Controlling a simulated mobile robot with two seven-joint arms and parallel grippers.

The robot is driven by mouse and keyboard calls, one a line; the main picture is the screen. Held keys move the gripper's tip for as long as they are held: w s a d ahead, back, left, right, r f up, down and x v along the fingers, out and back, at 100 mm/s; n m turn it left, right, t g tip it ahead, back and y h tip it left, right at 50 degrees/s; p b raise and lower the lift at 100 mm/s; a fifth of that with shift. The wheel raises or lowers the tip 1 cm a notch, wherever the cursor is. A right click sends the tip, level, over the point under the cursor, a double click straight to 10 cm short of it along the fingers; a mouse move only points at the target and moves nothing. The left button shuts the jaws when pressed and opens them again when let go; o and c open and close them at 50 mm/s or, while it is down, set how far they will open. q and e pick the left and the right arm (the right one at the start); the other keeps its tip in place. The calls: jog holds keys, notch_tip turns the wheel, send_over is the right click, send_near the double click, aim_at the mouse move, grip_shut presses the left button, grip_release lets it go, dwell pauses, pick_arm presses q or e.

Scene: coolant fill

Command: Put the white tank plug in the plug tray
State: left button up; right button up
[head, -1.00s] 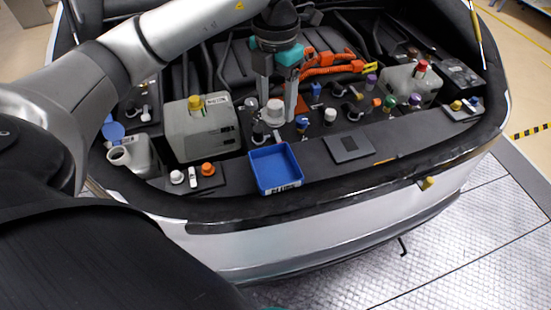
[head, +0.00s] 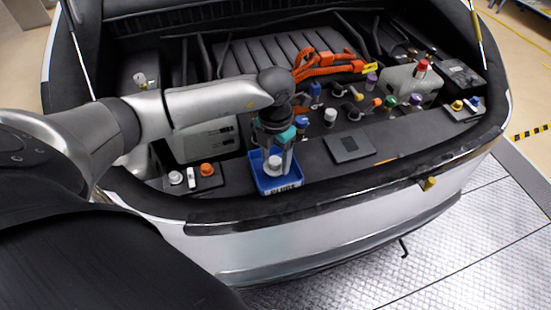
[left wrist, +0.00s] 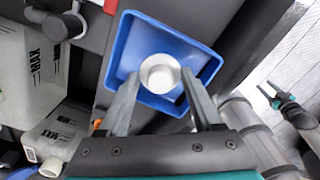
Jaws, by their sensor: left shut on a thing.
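The white tank plug (head: 274,163) is a round white cap. It also shows in the left wrist view (left wrist: 160,73), between the two fingertips. My left gripper (head: 276,157) points down over the blue plug tray (head: 281,186) and is shut on the plug; its fingers also show in the left wrist view (left wrist: 160,84). The plug appears inside the tray's outline; I cannot tell whether it touches the floor.
A small holder with white and orange caps (head: 207,169) lies left of the tray. A flat dark plate (head: 350,147) lies to its right. The grey tank (head: 190,145) is partly behind my left arm. Coloured caps and orange cables (head: 325,65) lie farther back.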

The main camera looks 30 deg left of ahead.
aim_at(275, 160)
pick_arm(q)
jog(key=shift+f, duration=0.35)
jog(key=o, duration=1)
jog(key=shift+f, duration=0.1)
jog(key=shift+o, duration=0.2)
notch_tip(275, 160, up, 12)
jog(key=shift+p, duration=0.3)
